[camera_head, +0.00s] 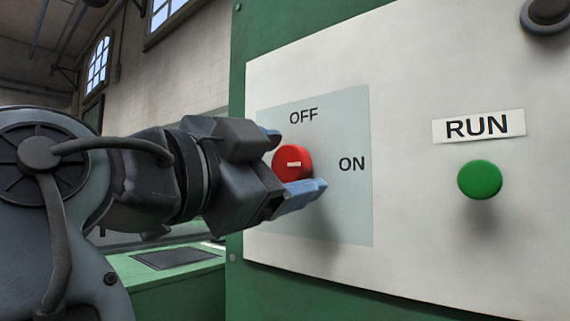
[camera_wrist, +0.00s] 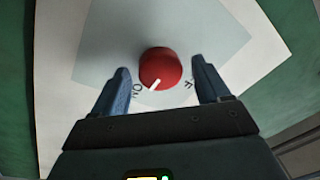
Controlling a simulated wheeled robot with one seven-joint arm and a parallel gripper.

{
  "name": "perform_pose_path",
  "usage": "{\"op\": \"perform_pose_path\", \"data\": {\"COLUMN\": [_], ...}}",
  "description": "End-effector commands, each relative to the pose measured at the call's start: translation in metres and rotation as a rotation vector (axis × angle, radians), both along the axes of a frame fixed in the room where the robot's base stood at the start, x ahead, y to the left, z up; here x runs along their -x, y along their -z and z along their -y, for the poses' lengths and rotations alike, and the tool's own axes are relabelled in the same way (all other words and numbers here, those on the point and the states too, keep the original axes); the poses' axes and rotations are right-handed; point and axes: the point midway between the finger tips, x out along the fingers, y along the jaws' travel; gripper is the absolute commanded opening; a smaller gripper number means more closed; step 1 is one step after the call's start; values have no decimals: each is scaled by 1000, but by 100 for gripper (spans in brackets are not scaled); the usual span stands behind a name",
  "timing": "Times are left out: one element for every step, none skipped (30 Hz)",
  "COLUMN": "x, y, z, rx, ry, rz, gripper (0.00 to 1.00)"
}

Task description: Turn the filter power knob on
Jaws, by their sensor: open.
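The red round knob (camera_head: 291,163) sits on a pale blue-grey plate (camera_head: 345,215), with OFF printed above it and ON to its right in the head view. Its short white mark lies level and points toward ON. In the wrist view the knob (camera_wrist: 160,67) is between my fingers, its mark slanting to the lower left, toward the ON label. My gripper (camera_head: 290,165) is open, with one blue finger above-left of the knob and one below it. In the wrist view my gripper (camera_wrist: 160,72) shows gaps on both sides of the knob.
A green button (camera_head: 480,180) stands out from the white panel (camera_head: 420,210) at right, under a RUN label (camera_head: 478,126). A dark round part (camera_head: 546,14) is at the top right. The green cabinet (camera_head: 300,30) surrounds the panel. A low green surface (camera_head: 180,283) lies below my arm.

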Motion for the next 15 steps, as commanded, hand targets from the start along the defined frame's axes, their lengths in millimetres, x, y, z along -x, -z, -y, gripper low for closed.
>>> {"op": "perform_pose_path", "data": {"x": [2, 4, 6, 9, 13, 18, 22, 26, 31, 35, 39, 44, 47, 50, 53], "y": [0, 0, 0, 1, 1, 1, 2, 2, 4, 4, 5, 6, 7, 7, 8], "z": [-2, -4, -6, -8, -11, -15, -19, -22, -26, -29, -32, -35, -38, -40, -42], "rx": [0, 1, 1, 1, 1, 1, 1, 1, 2, 1, 1, 2, 2, 1, 1], "ry": [-1, -2, -3, -3, -3, -3, -5, -5, -3, -3, -4, -3, -3, -3, -2], "rz": [0, 0, -1, -1, -1, 0, 0, 0, 0, -1, -1, 0, 0, -1, -1], "gripper": [76, 76, 76, 76, 76, 76, 76, 76, 76, 76, 76, 76, 76, 76, 76]}}
